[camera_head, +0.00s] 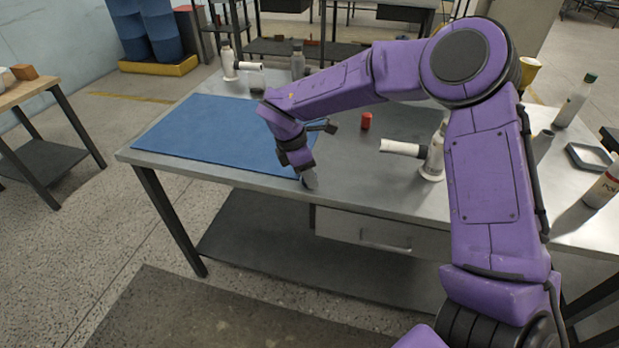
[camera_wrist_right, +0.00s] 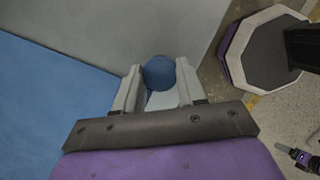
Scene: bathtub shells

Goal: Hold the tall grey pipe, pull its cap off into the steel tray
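My right gripper (camera_head: 308,181) points down at the front edge of the workbench, beside the blue mat. In the right wrist view its two pale fingers (camera_wrist_right: 159,88) stand on either side of a round blue piece (camera_wrist_right: 158,72) and appear to touch it. I cannot tell whether this piece is a cap or what lies below it. A short grey upright cylinder (camera_head: 543,145), possibly the pipe, stands at the right of the bench. A shallow dark-rimmed tray (camera_head: 590,157) lies right of it. A small purple and black part in the right wrist view may be my left gripper (camera_wrist_right: 298,157).
The blue mat (camera_head: 215,130) covers the left of the bench (camera_head: 345,165). A red cylinder (camera_head: 366,121) stands mid-bench. A white bottle-like stand (camera_head: 433,165) with a sideways white tube (camera_head: 402,148) is to its right. Bottles (camera_head: 606,187) stand at the right edge.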

